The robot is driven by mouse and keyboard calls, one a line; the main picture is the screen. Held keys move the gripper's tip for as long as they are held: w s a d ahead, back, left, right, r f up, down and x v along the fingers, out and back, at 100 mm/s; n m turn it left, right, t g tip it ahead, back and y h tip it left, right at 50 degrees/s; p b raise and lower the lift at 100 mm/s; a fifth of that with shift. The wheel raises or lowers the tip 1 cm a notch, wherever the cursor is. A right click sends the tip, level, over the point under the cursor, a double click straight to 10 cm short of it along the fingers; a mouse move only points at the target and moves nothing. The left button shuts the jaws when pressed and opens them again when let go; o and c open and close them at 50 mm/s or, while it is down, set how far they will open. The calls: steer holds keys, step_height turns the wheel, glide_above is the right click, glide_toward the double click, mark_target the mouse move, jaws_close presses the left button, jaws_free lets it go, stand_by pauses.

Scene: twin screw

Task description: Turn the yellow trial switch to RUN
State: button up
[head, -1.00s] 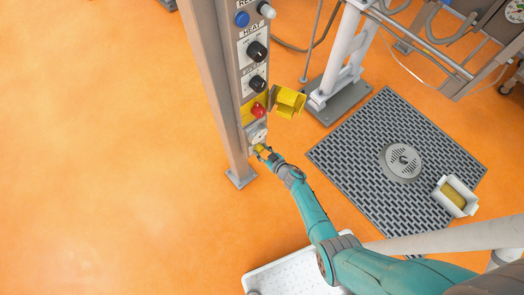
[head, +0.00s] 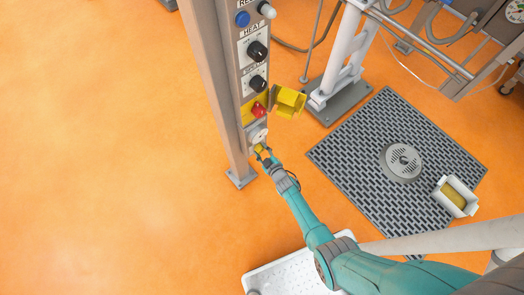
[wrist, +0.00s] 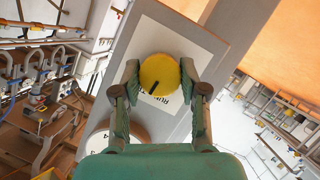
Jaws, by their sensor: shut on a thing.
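The yellow trial switch (wrist: 159,74) is a round knob with a black pointer line, on a white label plate (wrist: 178,37) on the grey panel. In the wrist view the pointer slants toward the lower left, and part of the lettering "RUN" shows just below the knob. My gripper (wrist: 160,85) is shut on the knob, one finger on each side of it. In the head view my gripper (head: 263,152) is at the lower end of the control column, and a bit of the yellow knob (head: 259,148) shows there. The rest of the label is hidden.
Above the switch on the column are a white round dial (head: 258,134), a red button (head: 258,110) with an open yellow cover (head: 288,102), and black knobs (head: 257,51). A grey floor grate (head: 350,150) and a white bin (head: 455,196) lie to the right. Floor at left is clear.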

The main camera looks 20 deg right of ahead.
steer(key=shift+a+f+n+t+h, duration=0.1)
steer(key=shift+n+t+h, duration=0.4)
steer(key=shift+n, duration=0.7)
steer(key=shift+n+t+h, duration=0.4)
steer(key=shift+n+h, duration=0.1)
steer(key=shift+n, duration=0.7)
steer(key=o, duration=1.1)
steer(key=shift+o, duration=0.2)
steer(key=shift+s, duration=0.2)
steer(key=s+r, duration=0.2)
steer(key=s, duration=0.9)
steer(key=shift+s+a, duration=0.25)
steer(key=shift+s, duration=0.05)
